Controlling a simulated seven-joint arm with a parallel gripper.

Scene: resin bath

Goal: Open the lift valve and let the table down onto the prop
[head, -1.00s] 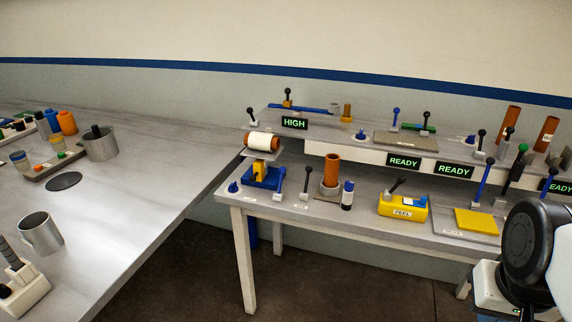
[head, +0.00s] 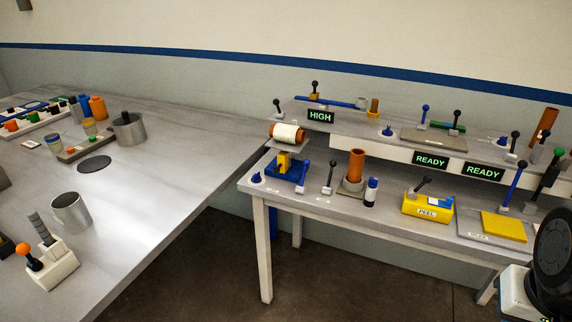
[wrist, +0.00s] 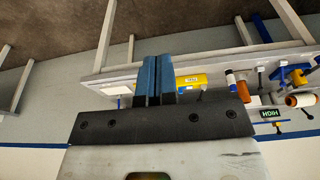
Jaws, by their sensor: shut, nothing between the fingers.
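The lift table is a grey plate (head: 287,143) over a blue base (head: 288,168) with a yellow block (head: 284,161) between them. A white roll with orange ends (head: 287,133) lies on the plate, which stands clear above the base. I cannot tell whether the yellow block is the prop. A small blue lever (head: 302,178) stands at the base's right front; I cannot tell whether it is the lift valve. The sign behind reads HIGH (head: 320,117). My gripper (wrist: 158,62) is shut and empty in the wrist view, away from the lift, which shows at right there.
A black-knobbed lever (head: 329,178), an orange tube (head: 356,165) and a yellow PEEL box (head: 428,207) stand right of the lift. A shelf with READY signs (head: 430,160) runs behind. The left bench (head: 180,160) holds cups and a pot. Open floor lies between the benches.

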